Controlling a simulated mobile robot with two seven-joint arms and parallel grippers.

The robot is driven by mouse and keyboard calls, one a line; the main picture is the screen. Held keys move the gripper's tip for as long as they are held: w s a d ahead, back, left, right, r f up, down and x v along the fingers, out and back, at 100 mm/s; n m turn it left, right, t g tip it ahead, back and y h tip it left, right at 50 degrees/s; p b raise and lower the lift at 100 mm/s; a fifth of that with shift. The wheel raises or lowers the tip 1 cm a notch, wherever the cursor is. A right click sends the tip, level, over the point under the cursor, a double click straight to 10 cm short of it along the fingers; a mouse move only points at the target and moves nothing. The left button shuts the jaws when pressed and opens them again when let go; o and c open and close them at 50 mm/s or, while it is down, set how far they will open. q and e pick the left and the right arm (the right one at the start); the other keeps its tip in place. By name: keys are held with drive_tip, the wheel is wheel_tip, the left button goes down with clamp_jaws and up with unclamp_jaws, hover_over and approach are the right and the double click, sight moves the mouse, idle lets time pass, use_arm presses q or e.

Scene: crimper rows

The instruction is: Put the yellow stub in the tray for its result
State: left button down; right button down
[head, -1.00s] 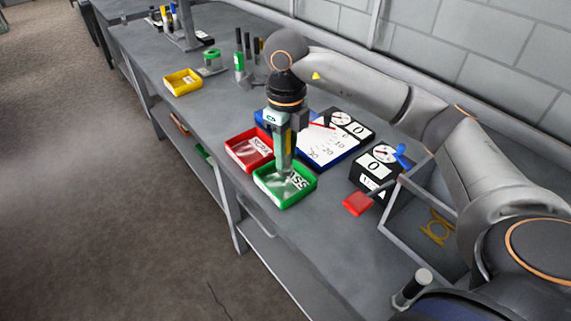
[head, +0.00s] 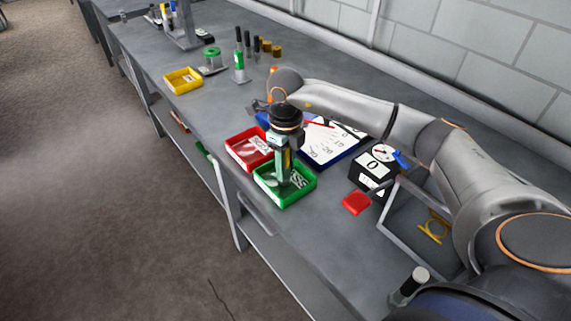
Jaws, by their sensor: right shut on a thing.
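My right gripper (head: 284,172) points down over the green tray (head: 302,199), its fingertips low inside the tray's outline. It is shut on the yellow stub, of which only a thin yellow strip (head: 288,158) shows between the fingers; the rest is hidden. I cannot tell whether the stub touches the tray floor. The green tray's label ends in "SS", partly covered by the gripper. The red tray (head: 236,152) sits directly behind and left of it, with a white label. My left gripper is not in view.
A black gauge box (head: 374,172) reading 0 and a red pad (head: 357,203) stand right of the trays. A white chart (head: 322,148) lies behind. A yellow bin (head: 183,80) and green-handled tool (head: 239,68) are farther back. The bench front is clear.

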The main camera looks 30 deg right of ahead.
drive_tip(key=c, duration=0.6)
unclamp_jaws()
drive_tip(key=shift+f, duration=0.1)
wheel_tip(320, 180, up, 12)
drive_tip(key=shift+r+b, duration=0.2)
drive_tip(key=shift+b, duration=0.2)
